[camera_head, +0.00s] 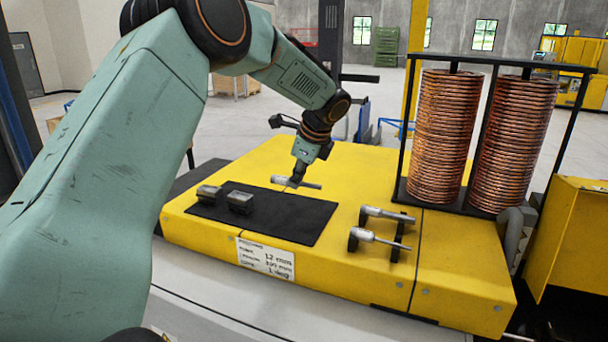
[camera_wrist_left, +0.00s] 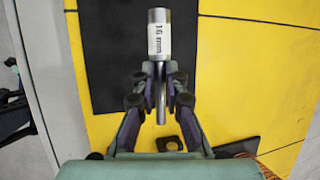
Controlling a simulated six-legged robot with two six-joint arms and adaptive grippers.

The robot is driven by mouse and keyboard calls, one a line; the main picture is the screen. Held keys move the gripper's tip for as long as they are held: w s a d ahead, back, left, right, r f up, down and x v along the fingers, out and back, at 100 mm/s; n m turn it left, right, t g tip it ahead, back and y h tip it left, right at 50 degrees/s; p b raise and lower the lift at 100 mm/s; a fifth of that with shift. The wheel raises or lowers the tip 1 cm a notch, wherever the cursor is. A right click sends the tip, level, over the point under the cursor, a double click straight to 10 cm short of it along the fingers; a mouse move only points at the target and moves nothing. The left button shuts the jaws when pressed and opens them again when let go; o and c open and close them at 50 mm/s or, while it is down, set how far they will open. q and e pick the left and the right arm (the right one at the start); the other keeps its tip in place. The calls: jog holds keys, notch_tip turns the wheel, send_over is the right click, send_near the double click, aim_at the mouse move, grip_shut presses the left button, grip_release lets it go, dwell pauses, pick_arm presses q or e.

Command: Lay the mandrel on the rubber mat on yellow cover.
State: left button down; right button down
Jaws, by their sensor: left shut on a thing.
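My left gripper (camera_head: 298,175) is shut on a silver mandrel (camera_head: 308,185), seen at the back edge of the black rubber mat (camera_head: 290,222) in the head view. In the left wrist view the fingers (camera_wrist_left: 161,80) grip the mandrel's thin shank. Its thick end (camera_wrist_left: 159,40), labelled 16 mm, points away from the wrist and overlaps the mat (camera_wrist_left: 115,50). I cannot tell whether the mandrel touches the mat. The mat lies flat on the yellow cover (camera_head: 335,160). My right gripper is not in view.
Two more mandrels (camera_head: 388,215) (camera_head: 379,239) rest on black holders to the right. Copper coils (camera_head: 443,135) stand in a black frame at the back right. The mat's right part is bare.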

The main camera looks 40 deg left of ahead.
aim_at(295, 213)
pick_arm(q)
notch_tip(295, 213, down, 3)
jog(key=shift+a+r, duration=0.1)
jog(key=shift+r, duration=0.05)
jog(key=shift+f, duration=0.4)
jog(key=shift+s+d+f, duration=0.35)
jog(key=shift+d+f, duration=0.2)
jog(key=shift+d, duration=0.05)
jog(key=shift+d+f, duration=0.15)
jog(key=shift+f, duration=0.45)
jog(key=shift+w+a+f, duration=0.2)
jog(key=shift+a+f, duration=0.15)
jog(key=shift+f, duration=0.1)
jog(key=shift+w+a+f, duration=0.2)
jog(key=shift+a+f, duration=0.15)
jog(key=shift+f, duration=0.1)
jog(key=shift+s+d+r, duration=0.3)
jog(key=shift+d, duration=0.15)
jog(key=c, duration=1.9)
grip_release()
jog(key=shift+d, duration=0.1)
jog(key=o, duration=0.6)
jog(key=shift+w+a+f, duration=0.2)
jog(key=shift+a+f, duration=0.05)
jog(key=shift+a, duration=0.05)
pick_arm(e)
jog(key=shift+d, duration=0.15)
